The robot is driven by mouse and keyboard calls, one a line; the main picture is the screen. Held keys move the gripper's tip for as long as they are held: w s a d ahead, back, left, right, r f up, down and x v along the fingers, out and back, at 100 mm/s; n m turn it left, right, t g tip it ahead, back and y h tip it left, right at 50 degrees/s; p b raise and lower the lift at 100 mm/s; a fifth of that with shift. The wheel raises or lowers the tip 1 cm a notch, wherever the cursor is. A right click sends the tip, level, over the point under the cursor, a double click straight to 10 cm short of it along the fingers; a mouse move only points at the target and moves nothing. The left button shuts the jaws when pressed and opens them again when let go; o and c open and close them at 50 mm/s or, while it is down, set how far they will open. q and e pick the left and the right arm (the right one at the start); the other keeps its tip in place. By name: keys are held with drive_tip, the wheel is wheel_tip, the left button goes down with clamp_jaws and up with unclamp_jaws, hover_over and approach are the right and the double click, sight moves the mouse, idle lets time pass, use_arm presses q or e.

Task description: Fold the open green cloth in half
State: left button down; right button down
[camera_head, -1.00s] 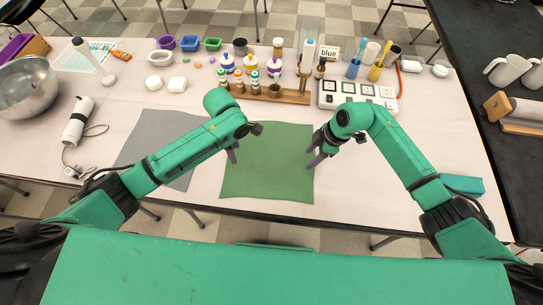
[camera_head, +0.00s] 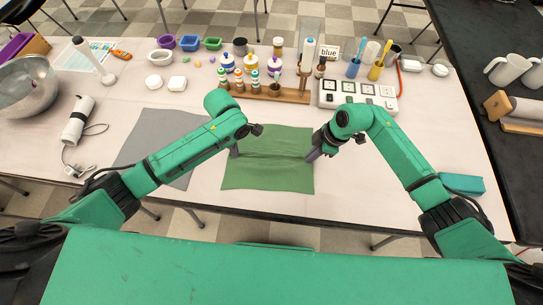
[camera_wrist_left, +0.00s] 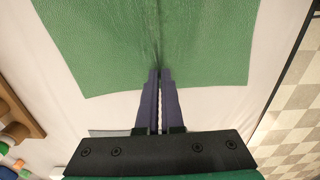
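The green cloth (camera_head: 265,178) lies spread on the table below the bottle rack, with wrinkles running across its middle between my two grippers. My left gripper (camera_head: 234,152) is at the cloth's left edge. In the left wrist view, the left fingers (camera_wrist_left: 159,72) are shut on the edge of the cloth (camera_wrist_left: 205,45), and a crease runs away from the fingertips. My right gripper (camera_head: 311,156) is at the cloth's right edge, fingers together, shut on that edge. The exact pinch there is small and partly hidden by the gripper.
A grey cloth (camera_head: 152,138) lies to the left, partly under my left arm. A wooden rack (camera_head: 290,97) with bottles and a white switch panel (camera_head: 357,96) stand behind the green cloth. A teal box (camera_head: 462,184) lies at right. The table's front edge is close below the cloth.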

use_arm(q)
drive_tip(key=shift+s+f, duration=0.1)
